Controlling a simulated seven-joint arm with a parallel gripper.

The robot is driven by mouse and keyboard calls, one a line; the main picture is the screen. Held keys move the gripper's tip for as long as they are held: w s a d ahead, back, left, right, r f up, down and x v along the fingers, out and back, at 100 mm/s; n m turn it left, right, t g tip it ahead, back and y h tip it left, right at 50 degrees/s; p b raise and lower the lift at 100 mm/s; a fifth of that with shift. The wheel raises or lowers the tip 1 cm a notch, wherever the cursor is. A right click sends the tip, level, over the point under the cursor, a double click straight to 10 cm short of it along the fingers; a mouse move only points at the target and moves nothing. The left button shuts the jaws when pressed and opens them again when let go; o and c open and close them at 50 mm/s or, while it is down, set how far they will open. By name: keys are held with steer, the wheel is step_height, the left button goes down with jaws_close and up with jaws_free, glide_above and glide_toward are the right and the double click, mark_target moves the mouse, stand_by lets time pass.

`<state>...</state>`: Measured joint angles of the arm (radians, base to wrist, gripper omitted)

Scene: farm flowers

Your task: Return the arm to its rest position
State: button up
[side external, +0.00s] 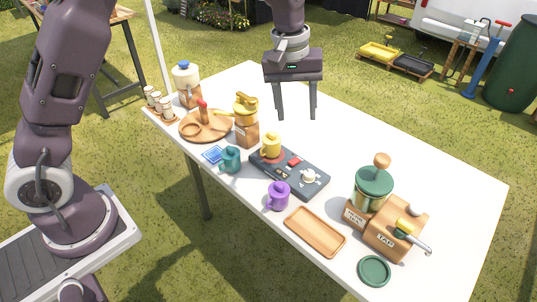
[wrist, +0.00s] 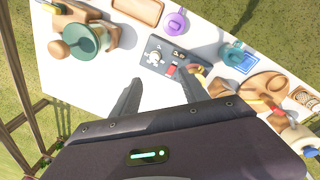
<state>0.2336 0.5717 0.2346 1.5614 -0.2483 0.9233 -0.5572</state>
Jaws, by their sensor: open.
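My gripper (side external: 296,114) hangs above the white table (side external: 418,166), fingers pointing down and spread apart. It is open with nothing between the fingers. In the wrist view my gripper (wrist: 158,92) shows two separated dark fingers over bare tabletop, close to a dark control panel (wrist: 160,62). In the side view the panel (side external: 312,187) lies in the middle of the table, in front of and below my gripper. A yellow mug (side external: 271,147) stands on or at the panel's far left end. I see no contact between my fingers and any object.
A purple mug (side external: 279,196), a teal mug (side external: 230,160), a wooden tray (side external: 315,232) and a green dish (side external: 374,270) line the near side. A wooden machine with a green jar (side external: 373,188) stands right. A yellow-topped dispenser (side external: 246,122) stands left. The table's far side is clear.

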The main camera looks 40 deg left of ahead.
steer(key=s+a+r+m+t, duration=0.1)
steer(key=s+a+r+m, duration=0.1)
steer(key=s+r, duration=0.55)
steer(key=s+a+r+m+t, duration=0.15)
steer(key=s+r, duration=0.35)
steer(key=s, duration=0.5)
steer(key=s+a+f+m+t+y, duration=0.1)
steer(key=s+m, duration=0.3)
steer(key=s, duration=0.9)
steer(key=shift+a+f+t, duration=0.35)
steer(key=shift+a+f, duration=0.1)
steer(key=shift+f, duration=0.1)
